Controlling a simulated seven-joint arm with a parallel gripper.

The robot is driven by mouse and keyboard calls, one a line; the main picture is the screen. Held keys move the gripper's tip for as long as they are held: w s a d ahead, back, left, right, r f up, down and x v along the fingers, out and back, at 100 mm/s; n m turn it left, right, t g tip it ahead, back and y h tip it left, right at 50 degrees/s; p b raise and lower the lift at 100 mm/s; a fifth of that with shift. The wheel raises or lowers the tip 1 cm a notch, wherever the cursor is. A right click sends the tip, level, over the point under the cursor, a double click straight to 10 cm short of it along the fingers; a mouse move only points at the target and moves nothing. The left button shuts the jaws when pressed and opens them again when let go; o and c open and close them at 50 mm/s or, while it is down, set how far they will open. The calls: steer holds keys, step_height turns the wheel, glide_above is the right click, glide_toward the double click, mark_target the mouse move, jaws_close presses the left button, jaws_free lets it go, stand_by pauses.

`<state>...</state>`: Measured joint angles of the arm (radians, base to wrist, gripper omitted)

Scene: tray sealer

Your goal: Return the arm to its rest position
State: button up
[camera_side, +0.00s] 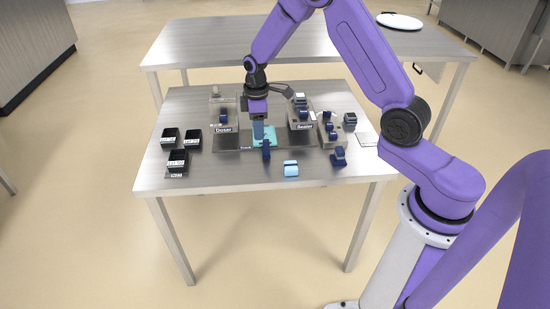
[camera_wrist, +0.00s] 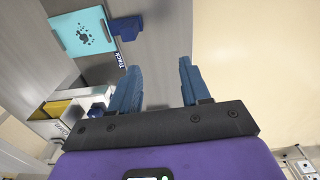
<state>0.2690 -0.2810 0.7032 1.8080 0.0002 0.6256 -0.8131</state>
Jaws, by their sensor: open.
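My gripper (camera_side: 258,136) is at the middle of the steel table, pointing down in front of the cyan board (camera_side: 271,134) in the side view. In the wrist view my gripper (camera_wrist: 158,66) has its two blue fingers apart with nothing between them. The cyan board (camera_wrist: 78,32), with dark specks on it, lies beyond the left finger, apart from it. A dark blue block (camera_wrist: 128,28) sits beside the board at the rack label (camera_wrist: 118,61). My arm reaches out over the table from the right. The exact fingertip height is hard to tell.
The steel table (camera_side: 220,176) holds the doser (camera_side: 223,120), the sealer (camera_side: 299,114) and a grey unit with blue knobs (camera_side: 329,130). Several black labelled trays (camera_side: 178,161) stand at left. A light blue piece (camera_side: 291,168) lies near the front edge. A second table (camera_side: 190,45) stands behind.

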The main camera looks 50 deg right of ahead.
steer(key=s+a+r+n, duration=0.1)
steer(key=s+a+r, duration=0.95)
steer(key=s, duration=0.35)
steer(key=s+d+r+n, duration=0.1)
steer(key=s+r, duration=0.1)
steer(key=s, duration=0.8)
steer(key=s+d+r+n, duration=0.1)
steer(key=s+r, duration=0.1)
steer(key=s, duration=0.9)
steer(key=shift+s, duration=0.3)
